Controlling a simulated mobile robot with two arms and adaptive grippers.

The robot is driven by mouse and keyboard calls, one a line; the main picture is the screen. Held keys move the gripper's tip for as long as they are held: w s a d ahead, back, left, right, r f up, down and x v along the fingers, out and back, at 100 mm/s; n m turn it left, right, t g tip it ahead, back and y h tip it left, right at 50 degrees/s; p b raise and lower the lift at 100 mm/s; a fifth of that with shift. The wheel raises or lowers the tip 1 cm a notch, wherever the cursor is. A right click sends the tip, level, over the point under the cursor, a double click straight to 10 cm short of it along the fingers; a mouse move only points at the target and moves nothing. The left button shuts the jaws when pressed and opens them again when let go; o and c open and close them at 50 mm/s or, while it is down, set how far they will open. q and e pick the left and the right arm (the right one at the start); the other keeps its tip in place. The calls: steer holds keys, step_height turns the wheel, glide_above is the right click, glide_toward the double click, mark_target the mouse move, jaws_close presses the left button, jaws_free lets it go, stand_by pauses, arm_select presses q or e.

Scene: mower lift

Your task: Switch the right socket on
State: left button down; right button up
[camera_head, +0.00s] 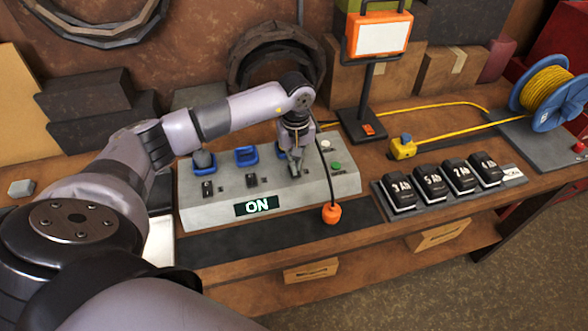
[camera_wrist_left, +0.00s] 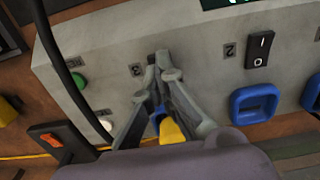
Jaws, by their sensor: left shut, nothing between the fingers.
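The grey socket panel (camera_head: 222,212) stands on the bench, with a lit display (camera_head: 257,206) reading ON. My left gripper (camera_head: 296,173) is shut and points down at the panel's right part. In the left wrist view its fingertips (camera_wrist_left: 158,62) meet beside the label 3 (camera_wrist_left: 137,70), where they hide the right socket's switch. I cannot tell its position or whether the tips touch it. Blue (camera_wrist_left: 157,120) and yellow (camera_wrist_left: 172,132) parts show between the fingers; the right socket is mostly hidden. The middle switch (camera_wrist_left: 260,49) and middle socket (camera_wrist_left: 254,103) are clear. My right gripper is out of view.
A green button (camera_head: 336,166) and a white button (camera_head: 326,146) sit right of the gripper. A black cord with an orange end (camera_head: 331,213) hangs over the panel's front. Several batteries (camera_head: 432,188) stand to the right. A work lamp (camera_head: 381,38) stands behind.

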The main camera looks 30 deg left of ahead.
arm_select(q)
steer(key=shift+s+f+b, duration=0.1)
steer(key=shift+f+b, duration=1.1)
steer(key=shift+f, duration=0.05)
stand_by(0.5)
steer(key=shift+r, duration=0.15)
steer(key=shift+r+p, duration=0.6)
steer(key=shift+r, duration=0.25)
steer(key=shift+r+p, duration=1.1)
steer(key=shift+r, duration=1.45)
